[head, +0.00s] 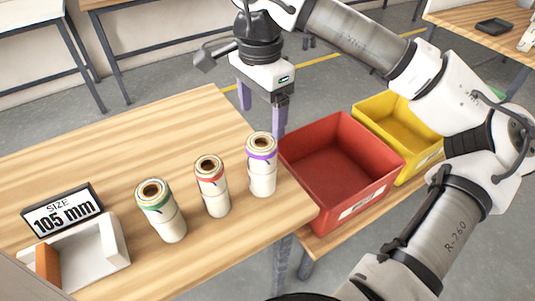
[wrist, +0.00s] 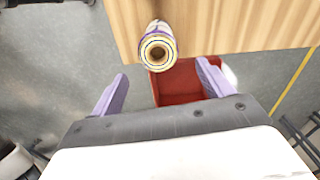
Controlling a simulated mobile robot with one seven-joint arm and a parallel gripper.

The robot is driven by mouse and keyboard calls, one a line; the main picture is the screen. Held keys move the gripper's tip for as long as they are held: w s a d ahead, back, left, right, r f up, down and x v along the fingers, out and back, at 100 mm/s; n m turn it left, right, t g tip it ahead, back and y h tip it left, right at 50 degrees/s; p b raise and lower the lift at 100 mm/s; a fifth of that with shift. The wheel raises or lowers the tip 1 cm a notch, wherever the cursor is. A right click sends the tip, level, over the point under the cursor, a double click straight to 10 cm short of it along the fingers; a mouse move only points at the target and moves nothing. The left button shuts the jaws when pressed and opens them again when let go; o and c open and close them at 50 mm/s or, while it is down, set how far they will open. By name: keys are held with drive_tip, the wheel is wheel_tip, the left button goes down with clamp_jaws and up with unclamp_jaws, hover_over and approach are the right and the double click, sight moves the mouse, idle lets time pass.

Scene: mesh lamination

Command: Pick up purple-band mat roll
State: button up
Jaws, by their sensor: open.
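The purple-band mat roll (head: 262,166) stands upright on the wooden table, the rightmost of three white rolls, near the table's right edge. In the wrist view the purple-band roll (wrist: 158,50) shows its round end, ahead of and between the fingers but apart from them. My gripper (head: 262,108) is open and empty, with purple fingers pointing down, behind and above the roll in the head view. Its fingers also show in the wrist view (wrist: 162,85). The red-band roll (head: 212,187) and green-band roll (head: 161,211) stand upright to the left.
A red bin (head: 372,143) and a yellow bin (head: 412,131) stand right of the table (head: 110,148). A size sign reading 105 mm (head: 62,210) and a white holder (head: 112,243) with an orange-brown block sit at the left. The table's back is clear.

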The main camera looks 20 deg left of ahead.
sight(261, 142)
drive_tip(key=f, duration=0.6)
drive_tip(key=shift+s+f+p, duration=0.1)
drive_tip(key=shift+s+p, duration=0.2)
drive_tip(key=shift+f+p, duration=0.9)
drive_tip(key=shift+f, duration=2.3)
drive_tip(key=c, duration=1.2)
